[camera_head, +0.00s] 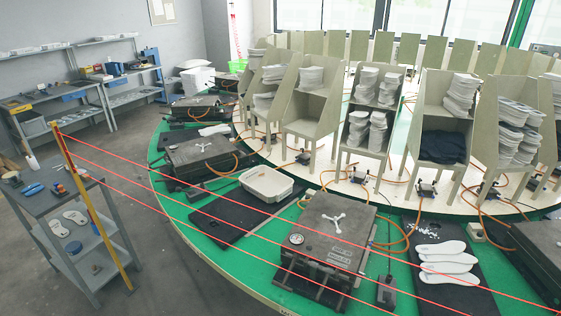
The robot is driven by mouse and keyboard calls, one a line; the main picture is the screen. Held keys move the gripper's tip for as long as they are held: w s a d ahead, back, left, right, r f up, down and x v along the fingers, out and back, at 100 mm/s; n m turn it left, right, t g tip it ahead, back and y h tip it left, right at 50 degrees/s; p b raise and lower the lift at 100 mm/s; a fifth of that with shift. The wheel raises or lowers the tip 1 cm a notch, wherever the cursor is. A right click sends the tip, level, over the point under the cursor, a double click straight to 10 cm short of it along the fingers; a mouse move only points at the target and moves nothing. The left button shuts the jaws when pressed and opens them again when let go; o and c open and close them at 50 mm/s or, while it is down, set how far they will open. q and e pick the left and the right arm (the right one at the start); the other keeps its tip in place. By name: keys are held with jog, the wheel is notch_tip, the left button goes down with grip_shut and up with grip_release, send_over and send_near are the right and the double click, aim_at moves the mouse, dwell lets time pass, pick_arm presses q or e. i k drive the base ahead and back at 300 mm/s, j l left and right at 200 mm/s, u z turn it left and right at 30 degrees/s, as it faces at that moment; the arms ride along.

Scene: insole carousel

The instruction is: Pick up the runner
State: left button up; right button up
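I cannot tell for sure which thing is the runner. A white branched piece (338,222) lies on top of the dark metal mould box (327,243) at the front centre. A similar small white piece (203,147) is on the mould box (199,157) further back to the left. Small white scraps (428,231) lie on the black mat (466,300) at the right, above several white insoles (447,263). Neither of my grippers shows in the head view.
Red cords (215,217) run from a yellow post (93,210) across the front of the green carousel (265,268). A white tub (266,184) sits at centre left. A grey cart (60,205) stands at the left. Shelved stands (313,105) with stacked insoles fill the back.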

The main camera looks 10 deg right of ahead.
aim_at(342, 215)
jog(key=i, duration=1.4)
jog(key=i+j+z, duration=0.1)
jog(key=i, duration=1.25)
jog(key=i+z, duration=0.1)
jog(key=z, duration=0.35)
jog(key=i+z, duration=0.1)
jog(key=z, duration=0.35)
jog(key=i+j+z, duration=0.1)
jog(key=z, duration=0.3)
jog(key=j+z, duration=0.15)
jog(key=z, duration=0.3)
jog(key=i+j+z, duration=0.1)
jog(key=z, duration=2.2)
